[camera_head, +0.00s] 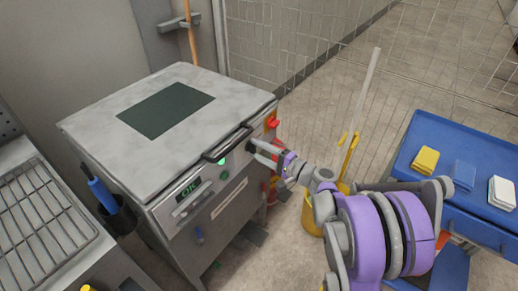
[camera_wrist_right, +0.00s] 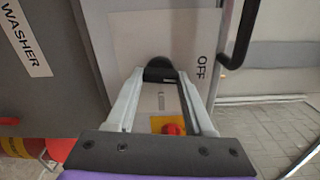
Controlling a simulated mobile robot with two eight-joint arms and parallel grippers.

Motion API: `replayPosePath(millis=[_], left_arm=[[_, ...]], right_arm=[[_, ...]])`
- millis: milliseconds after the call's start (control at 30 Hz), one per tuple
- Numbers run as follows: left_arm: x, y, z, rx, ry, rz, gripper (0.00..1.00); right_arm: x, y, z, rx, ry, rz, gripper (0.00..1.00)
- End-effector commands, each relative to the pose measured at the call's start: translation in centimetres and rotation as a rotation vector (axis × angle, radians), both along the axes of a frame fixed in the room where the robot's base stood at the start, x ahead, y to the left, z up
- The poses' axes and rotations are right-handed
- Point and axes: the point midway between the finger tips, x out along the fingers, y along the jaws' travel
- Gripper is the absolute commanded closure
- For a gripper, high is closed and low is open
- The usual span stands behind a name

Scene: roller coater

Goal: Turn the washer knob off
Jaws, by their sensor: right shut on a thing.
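The washer (camera_head: 95,128) is a grey box-like machine with a dark panel on its lid and a small lit display on its front. Its black knob (camera_wrist_right: 160,68) sits on a pale plate printed "OFF" on one side in the right wrist view. My right gripper (camera_wrist_right: 160,85) is shut on the knob, with one finger on each side of it. In the head view my right gripper (camera_head: 262,150) reaches the washer's front near its right end, and the knob is mostly hidden there. The knob's pointer direction is not clear. My left gripper is not in view.
A black handle (camera_head: 228,143) runs along the lid's front edge, close to my right gripper. A red button (camera_wrist_right: 172,129) on yellow lies near the knob. A yellow bucket (camera_head: 313,215) with a mop and a blue cart (camera_head: 462,133) stand to the right.

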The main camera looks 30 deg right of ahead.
Motion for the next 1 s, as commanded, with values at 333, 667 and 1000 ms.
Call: replayPosePath(millis=[333, 667, 1000], left_arm=[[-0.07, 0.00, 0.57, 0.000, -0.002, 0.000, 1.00], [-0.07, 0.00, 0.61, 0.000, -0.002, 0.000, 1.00], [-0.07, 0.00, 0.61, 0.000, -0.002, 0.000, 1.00]], right_arm=[[-0.01, 0.00, 0.02, -0.123, -0.051, 0.000, 1.00], [-0.01, 0.00, -0.02, -0.143, -0.059, 0.000, 1.00], [-0.02, -0.02, -0.01, -0.142, -0.059, 0.000, 0.21]])
